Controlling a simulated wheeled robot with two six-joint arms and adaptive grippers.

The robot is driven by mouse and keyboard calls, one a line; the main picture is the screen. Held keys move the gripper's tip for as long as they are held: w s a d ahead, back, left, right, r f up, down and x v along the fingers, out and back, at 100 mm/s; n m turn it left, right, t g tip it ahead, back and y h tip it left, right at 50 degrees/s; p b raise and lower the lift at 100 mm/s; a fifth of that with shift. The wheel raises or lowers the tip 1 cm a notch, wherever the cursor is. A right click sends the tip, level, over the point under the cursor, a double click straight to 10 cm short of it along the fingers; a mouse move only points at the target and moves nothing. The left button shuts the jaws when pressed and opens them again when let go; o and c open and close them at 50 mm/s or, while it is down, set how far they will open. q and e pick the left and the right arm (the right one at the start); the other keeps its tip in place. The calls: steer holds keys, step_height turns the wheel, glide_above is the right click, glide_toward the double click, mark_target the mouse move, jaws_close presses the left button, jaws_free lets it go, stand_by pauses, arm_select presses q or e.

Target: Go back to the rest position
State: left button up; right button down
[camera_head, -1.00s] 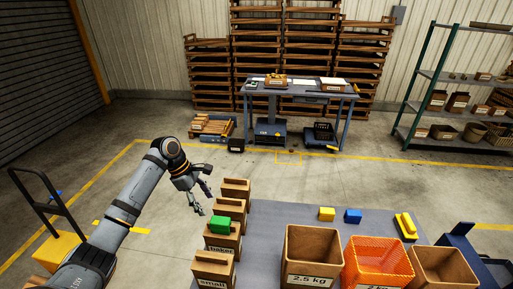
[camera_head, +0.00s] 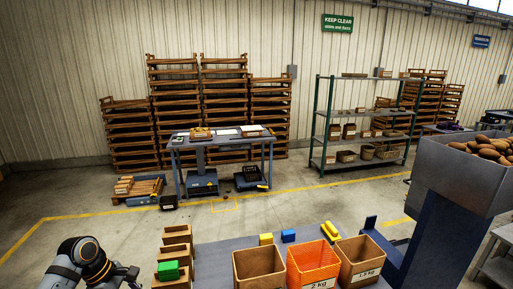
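My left arm comes in at the bottom left, and part of my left gripper (camera_head: 128,277) shows at the lower edge. Its fingertips are cut off by the picture edge, so I cannot tell whether it is open or shut. It is left of the row of small brown boxes (camera_head: 177,236) and apart from them. A green block (camera_head: 168,270) sits on the nearer boxes. My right gripper does not show.
The grey table (camera_head: 218,258) carries a brown box (camera_head: 259,265), an orange crate (camera_head: 313,266) and another brown box (camera_head: 360,258). A potato hopper (camera_head: 462,170) rises at the right. A workbench (camera_head: 222,147) and shelves (camera_head: 365,120) stand behind open floor.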

arm_select(q)
steer(key=s+d+f+m+y, duration=0.2)
steer(key=s+d+f+m, duration=0.6)
steer(key=m, duration=0.2)
steer(key=s+d+r+m+t+y, duration=0.2)
steer(key=s+m+t, duration=0.1)
steer(key=s+m, duration=0.65)
step_height(320, 180, down, 28)
steer(key=s+a+g+b, duration=0.1)
steer(key=a+g+b, duration=0.1)
steer(key=b, duration=0.3)
steer(key=s+a+f+b, duration=0.1)
steer(key=s+f+b, duration=0.3)
steer(key=s+f, duration=1.5)
step_height(320, 180, down, 5)
steer(key=shift+s+a+r+n+g, duration=0.15)
steer(key=shift+s+a+n+g, duration=0.15)
steer(key=shift+s+n+g, duration=0.15)
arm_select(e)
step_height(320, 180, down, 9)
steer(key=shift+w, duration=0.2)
